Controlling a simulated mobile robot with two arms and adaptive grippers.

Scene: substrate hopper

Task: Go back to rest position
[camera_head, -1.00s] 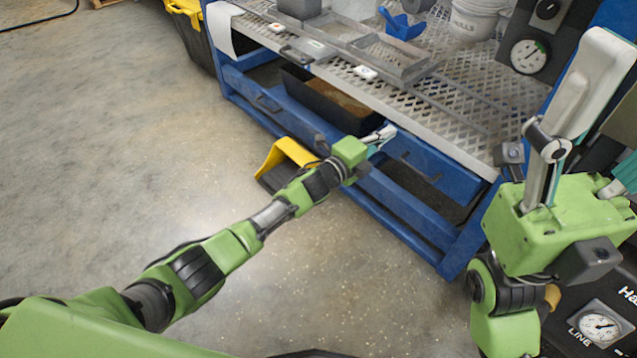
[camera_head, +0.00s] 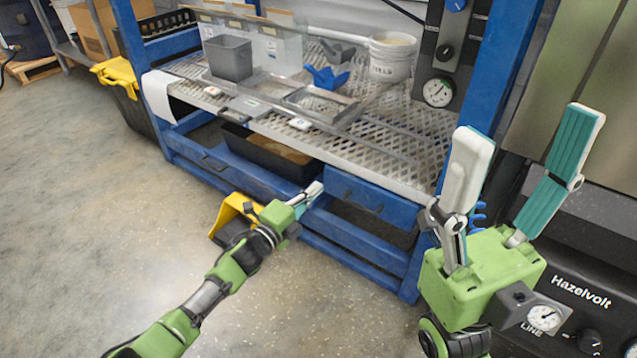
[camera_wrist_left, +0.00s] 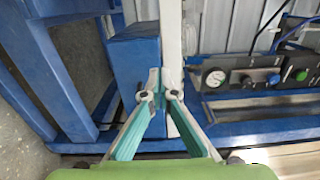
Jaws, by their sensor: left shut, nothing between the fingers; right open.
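My left gripper (camera_head: 308,195) is shut and empty, in front of the blue bench's lower rail at the open drawer. In the left wrist view its teal fingers (camera_wrist_left: 163,88) meet at the tips, with a blue post and a pale upright behind them. My right gripper (camera_head: 529,127) is open and empty, pointing up at the right, with its teal and white fingers spread wide apart. It stands in front of the bench's right post and a dark Hazelvolt machine (camera_head: 575,285). My left arm reaches in from the lower left over the floor.
The blue bench has a mesh top (camera_head: 385,150) with a grey bin (camera_head: 229,58), a metal tray (camera_head: 322,104), a blue scoop (camera_head: 327,77) and a white bucket (camera_head: 391,55). A black tray (camera_head: 268,152) sits in the bench below. A yellow dustpan (camera_head: 232,212) lies near my left arm.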

